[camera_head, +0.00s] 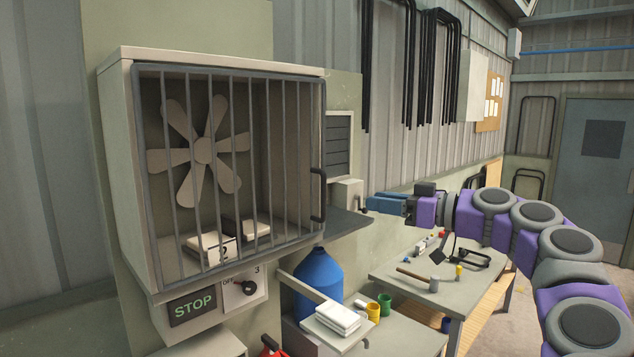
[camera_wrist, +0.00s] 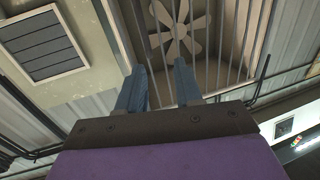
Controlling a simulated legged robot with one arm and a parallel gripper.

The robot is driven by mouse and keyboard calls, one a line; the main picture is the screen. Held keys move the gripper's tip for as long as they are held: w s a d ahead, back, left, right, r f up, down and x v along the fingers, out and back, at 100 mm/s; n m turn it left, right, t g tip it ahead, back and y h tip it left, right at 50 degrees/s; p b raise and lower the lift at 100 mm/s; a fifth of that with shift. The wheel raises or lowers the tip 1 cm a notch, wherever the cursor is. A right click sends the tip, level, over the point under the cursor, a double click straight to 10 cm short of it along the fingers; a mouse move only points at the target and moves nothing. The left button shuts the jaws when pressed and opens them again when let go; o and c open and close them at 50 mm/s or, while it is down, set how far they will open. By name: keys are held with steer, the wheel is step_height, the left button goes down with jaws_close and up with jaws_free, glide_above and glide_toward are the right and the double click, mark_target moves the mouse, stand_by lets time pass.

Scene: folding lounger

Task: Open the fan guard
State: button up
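The fan guard (camera_head: 240,170) is a dark barred door across the front of a pale box, and it looks shut. A dark vertical handle (camera_head: 318,195) sits on its right edge. Behind the bars is a grey fan (camera_head: 202,150). My gripper (camera_head: 370,203) is to the right of the handle in the head view, apart from it. In the wrist view my gripper (camera_wrist: 161,75) has its two blue fingers spread with nothing between them. The barred guard (camera_wrist: 205,72) and fan (camera_wrist: 181,30) show beyond the fingers. I cannot make out the handle clearly there.
Below the box are a STOP sign (camera_head: 192,306) and a dial knob (camera_head: 250,288). White blocks (camera_head: 208,245) lie inside the box. A small grey box (camera_head: 347,194) and dark shelf (camera_head: 342,223) are near the handle. A blue bottle (camera_head: 318,280) and workbench (camera_head: 400,270) stand lower right.

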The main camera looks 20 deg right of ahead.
steer(key=d, duration=0.2)
steer(key=p, duration=0.3)
glide_above(323, 215)
steer(key=shift+w+d+f+t+h, duration=0.15)
steer(key=shift+w+d+t+h, duration=0.2)
steer(key=shift+d+h, duration=0.1)
steer(key=shift+a, duration=0.2)
steer(key=shift+c, duration=0.2)
jaws_close()
